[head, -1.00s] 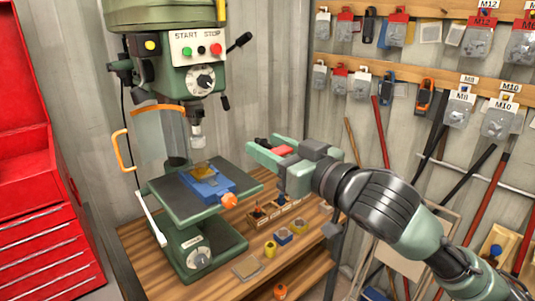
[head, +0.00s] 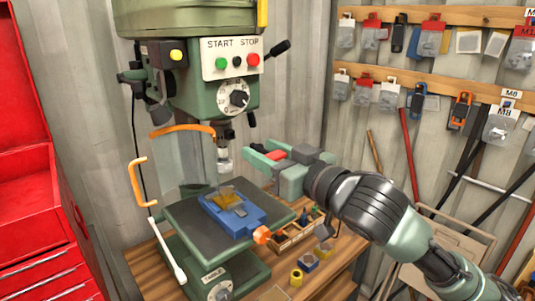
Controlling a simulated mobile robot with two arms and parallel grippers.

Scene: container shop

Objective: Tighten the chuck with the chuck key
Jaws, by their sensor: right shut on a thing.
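The green drill press (head: 188,90) stands at the back left. Its grey chuck (head: 223,158) hangs below the head, above the table (head: 180,222). My right gripper (head: 265,162) is to the right of the chuck, with its fingers pointing left towards it. A gap shows between the fingertips and the chuck. The gripper is shut on a small red piece (head: 275,155), which appears to be part of the chuck key. The fingers hide most of it, and its tip cannot be made out. My left gripper is not in view.
A clear guard with an orange rim (head: 182,131) stands left of the chuck. A blue vise (head: 230,218) holding a yellowish piece lies on the drill table. A wooden rack (head: 293,234) and small pots (head: 309,262) stand on the bench. A red tool cabinet (head: 30,215) is at left.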

